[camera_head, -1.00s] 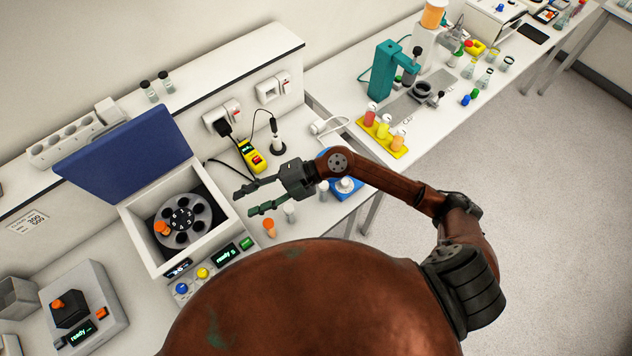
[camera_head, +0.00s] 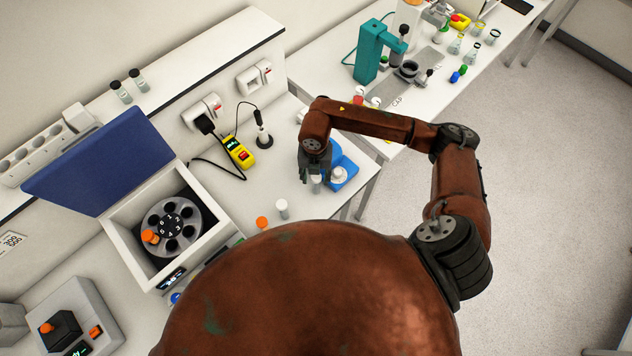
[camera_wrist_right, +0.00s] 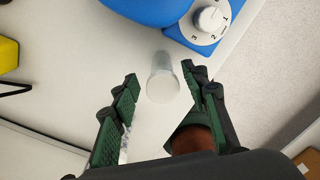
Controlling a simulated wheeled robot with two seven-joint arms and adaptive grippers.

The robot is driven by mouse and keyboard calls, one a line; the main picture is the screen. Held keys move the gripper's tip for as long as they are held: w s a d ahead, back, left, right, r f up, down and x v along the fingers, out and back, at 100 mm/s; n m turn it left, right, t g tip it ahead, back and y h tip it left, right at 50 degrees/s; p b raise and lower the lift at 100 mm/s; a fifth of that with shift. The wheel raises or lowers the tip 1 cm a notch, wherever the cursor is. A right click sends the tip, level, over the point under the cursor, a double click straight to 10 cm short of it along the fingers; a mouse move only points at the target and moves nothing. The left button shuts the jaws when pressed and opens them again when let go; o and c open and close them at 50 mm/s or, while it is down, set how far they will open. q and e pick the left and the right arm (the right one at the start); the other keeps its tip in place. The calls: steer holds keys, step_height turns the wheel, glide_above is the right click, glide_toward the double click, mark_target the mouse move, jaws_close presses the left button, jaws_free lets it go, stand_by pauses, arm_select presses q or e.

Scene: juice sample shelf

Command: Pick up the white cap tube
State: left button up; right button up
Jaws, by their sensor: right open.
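A white cap tube (camera_head: 316,184) stands on the bench beside the blue device, partly hidden by my right gripper (camera_head: 314,168). In the right wrist view this tube (camera_wrist_right: 162,84) shows its pale cap and clear body between the fingertips of my right gripper (camera_wrist_right: 159,76). The green-padded fingers are open, with a gap on both sides of the tube. A second white cap tube (camera_head: 281,209) stands farther left on the bench in the head view. My left gripper is not in view.
The blue device with a white dial (camera_head: 344,172) is close beside the gripper. An orange cap tube (camera_head: 262,222) stands to the left.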

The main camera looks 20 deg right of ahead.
mark_target(316, 185)
steer(key=shift+s+f+p, duration=0.2)
steer(key=shift+f+p, duration=0.5)
steer(key=shift+f, duration=1.65)
steer(key=shift+c, duration=0.7)
jaws_close()
steer(key=shift+r, duration=0.1)
